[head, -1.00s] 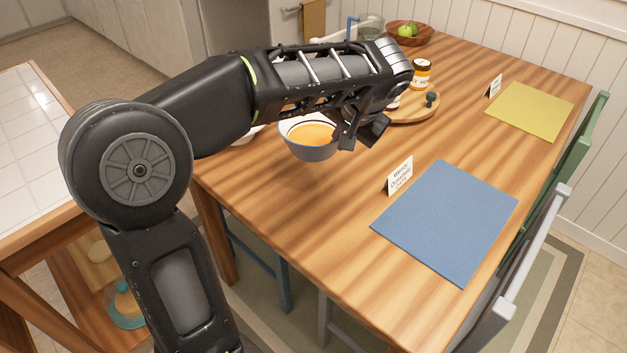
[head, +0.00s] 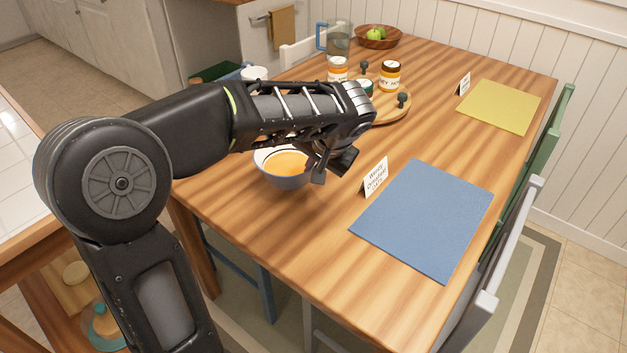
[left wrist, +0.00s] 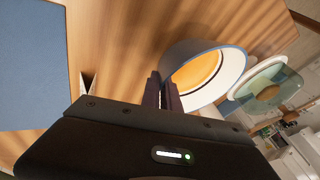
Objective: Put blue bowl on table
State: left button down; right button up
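The bowl (head: 285,178), blue-grey outside and white inside with orange contents, is over the near left part of the wooden table (head: 300,235). Its rim is at my left gripper (head: 330,165), which reaches it from the right side. In the left wrist view, the two fingers (left wrist: 163,88) are close together at the bowl's (left wrist: 205,75) edge, with the wall between them. The bowl looks roughly level. Whether its base touches the tabletop cannot be told. My right gripper is not in view.
A round board (head: 385,112) with jars (head: 390,77), a yellow placemat (head: 500,106) and a fruit bowl (head: 377,37) are farther back. Chairs stand along the table's right side.

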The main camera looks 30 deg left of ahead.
pick_arm(q)
jog(key=shift+f+b, duration=0.35)
jog(key=shift+f, duration=1.45)
jog(key=shift+f, duration=0.2)
jog(key=c, duration=1.6)
grip_release()
